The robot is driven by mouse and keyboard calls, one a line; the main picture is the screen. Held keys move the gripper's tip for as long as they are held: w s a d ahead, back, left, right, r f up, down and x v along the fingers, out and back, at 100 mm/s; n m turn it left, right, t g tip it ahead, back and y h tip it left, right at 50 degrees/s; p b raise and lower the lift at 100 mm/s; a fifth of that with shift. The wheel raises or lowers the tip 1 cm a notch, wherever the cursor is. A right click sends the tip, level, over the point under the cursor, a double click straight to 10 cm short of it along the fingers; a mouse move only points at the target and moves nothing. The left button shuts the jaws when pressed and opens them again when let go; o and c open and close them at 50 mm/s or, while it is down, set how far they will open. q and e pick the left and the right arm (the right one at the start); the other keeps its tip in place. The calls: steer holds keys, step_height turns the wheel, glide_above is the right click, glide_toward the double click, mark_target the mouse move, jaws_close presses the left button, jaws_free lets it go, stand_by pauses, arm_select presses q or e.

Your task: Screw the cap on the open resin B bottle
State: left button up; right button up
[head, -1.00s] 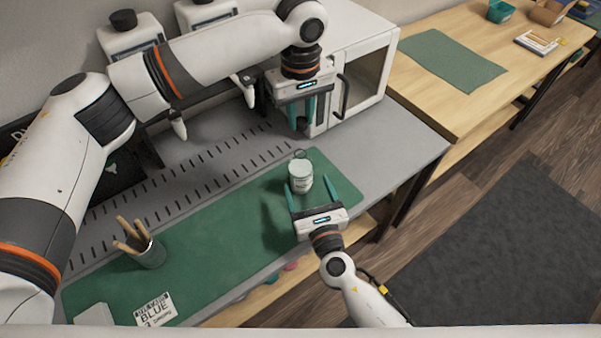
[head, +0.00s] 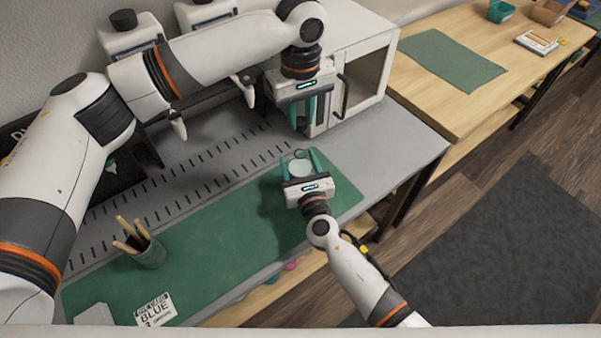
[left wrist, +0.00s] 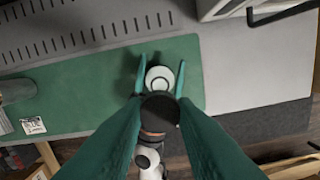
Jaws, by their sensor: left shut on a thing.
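The white resin bottle (head: 300,168) stands on the green mat (head: 215,235). Its pale top and a small round mouth show in the left wrist view (left wrist: 160,76). My left gripper (head: 303,122) points down above and behind the bottle. It is shut on a black round cap (left wrist: 160,111), which hides part of the scene below it in the left wrist view. My right gripper (head: 300,165) reaches in from the front, with one teal finger on each side of the bottle. The fingers look spread, with a thin gap to the bottle. The bottle's lower front is hidden by the right gripper.
A white cabinet with a glass door (head: 362,85) stands behind. The grey slotted bench top (head: 225,150) is mostly clear.

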steer(key=c, duration=1)
arm_select(q)
glide_above(300, 149)
steer(key=shift+f, duration=2.5)
arm_select(e)
steer(key=shift+c, duration=0.2)
arm_select(q)
steer(key=shift+f, duration=0.9)
steer(key=shift+f, duration=0.55)
